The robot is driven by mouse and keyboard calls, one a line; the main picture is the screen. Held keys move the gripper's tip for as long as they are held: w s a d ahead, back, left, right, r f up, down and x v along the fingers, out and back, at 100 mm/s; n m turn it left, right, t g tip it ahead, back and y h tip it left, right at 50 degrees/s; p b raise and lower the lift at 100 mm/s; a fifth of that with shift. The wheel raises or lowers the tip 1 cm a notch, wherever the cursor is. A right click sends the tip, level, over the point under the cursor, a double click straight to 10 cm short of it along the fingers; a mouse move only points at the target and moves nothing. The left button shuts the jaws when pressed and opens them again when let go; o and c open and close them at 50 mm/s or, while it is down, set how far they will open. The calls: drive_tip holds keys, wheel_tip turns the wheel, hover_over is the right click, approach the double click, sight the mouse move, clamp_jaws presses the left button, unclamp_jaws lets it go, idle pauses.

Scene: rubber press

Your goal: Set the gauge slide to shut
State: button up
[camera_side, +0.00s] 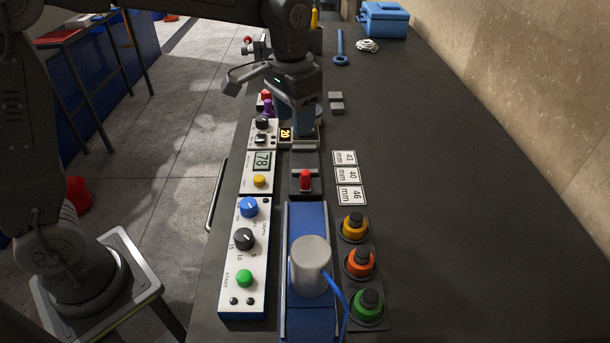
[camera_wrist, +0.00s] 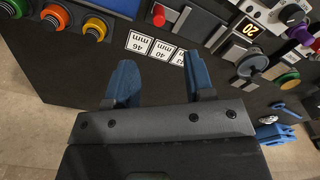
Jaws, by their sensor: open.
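The gauge slide appears to be the dark block (camera_side: 305,160) with a red handle (camera_side: 305,180), beside the panel reading 78 (camera_side: 262,160). The red handle also shows at the top of the wrist view (camera_wrist: 158,15). I cannot tell the slide's set position. My gripper (camera_side: 304,128) is over the bench just behind the block in the side view, near the small display reading 20 (camera_side: 285,133). In the wrist view my gripper (camera_wrist: 160,82) has its two blue fingers spread with nothing between them. The red handle is beyond the fingertips, not touched.
Three number cards (camera_side: 347,176) lie right of the block. Yellow, orange and green knobbed pieces (camera_side: 360,262) stand in front of them. A control box (camera_side: 245,290) and a blue press bed with a grey cylinder (camera_side: 310,266) are at the front. The bench's right side is clear.

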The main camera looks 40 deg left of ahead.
sight(305, 172)
drive_tip(key=shift+g, duration=0.3)
drive_tip(key=f, duration=0.5)
drive_tip(key=w+f, duration=0.1)
drive_tip(key=f, duration=0.4)
drive_tip(key=w+f, duration=0.1)
drive_tip(key=f, duration=0.4)
drive_tip(key=shift+d+f, duration=0.2)
drive_tip(key=shift+d, duration=0.15)
clamp_jaws()
